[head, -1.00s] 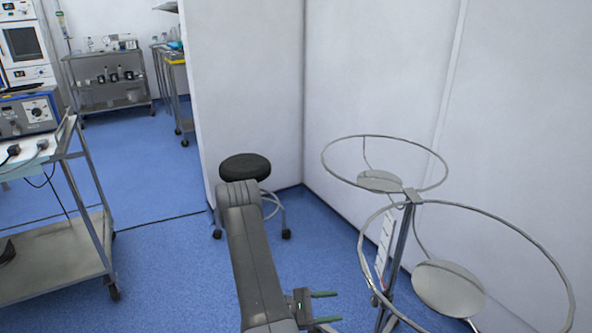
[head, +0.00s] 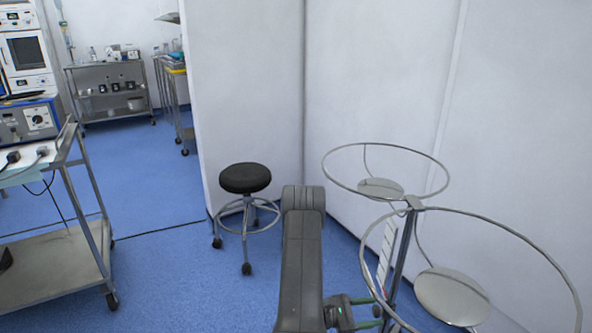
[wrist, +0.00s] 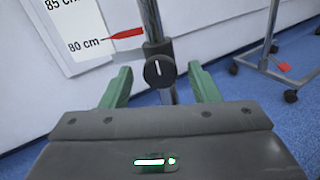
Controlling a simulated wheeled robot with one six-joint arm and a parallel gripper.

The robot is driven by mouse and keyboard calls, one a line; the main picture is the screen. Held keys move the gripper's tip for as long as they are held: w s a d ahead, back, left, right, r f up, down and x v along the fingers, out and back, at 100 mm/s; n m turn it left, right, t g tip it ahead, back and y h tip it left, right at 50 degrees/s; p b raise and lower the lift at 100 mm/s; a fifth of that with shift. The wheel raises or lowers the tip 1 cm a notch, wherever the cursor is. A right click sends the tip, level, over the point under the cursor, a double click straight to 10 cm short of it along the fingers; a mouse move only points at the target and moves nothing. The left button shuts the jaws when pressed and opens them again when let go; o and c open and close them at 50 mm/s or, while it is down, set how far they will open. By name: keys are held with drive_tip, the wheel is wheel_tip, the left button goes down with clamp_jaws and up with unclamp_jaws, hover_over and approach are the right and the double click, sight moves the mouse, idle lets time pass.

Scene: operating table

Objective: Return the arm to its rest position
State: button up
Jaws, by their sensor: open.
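My gripper (head: 371,311) shows at the bottom of the head view, at the end of my grey arm, just left of the metal ring stand (head: 402,250). In the wrist view its two green fingers (wrist: 160,88) are spread apart with nothing held between them. A metal pole with a black knob (wrist: 159,71) shows beyond and between the fingertips. I cannot tell whether the fingers touch it.
A black stool (head: 245,179) stands left of my arm. The ring stand is close on the right, near white walls (head: 370,80). A metal cart (head: 60,265) is at the far left. Blue floor (head: 165,260) between cart and stool is clear.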

drive_tip(key=shift+r+n+p, duration=0.25)
drive_tip(key=shift+n+p, duration=0.05)
drive_tip(key=shift+n, duration=0.1)
drive_tip(key=s+a+p, duration=0.1)
drive_tip(key=a+p, duration=0.1)
drive_tip(key=a, duration=1.1)
drive_tip(key=shift+s+a+f, duration=0.2)
drive_tip(key=shift+a, duration=0.2)
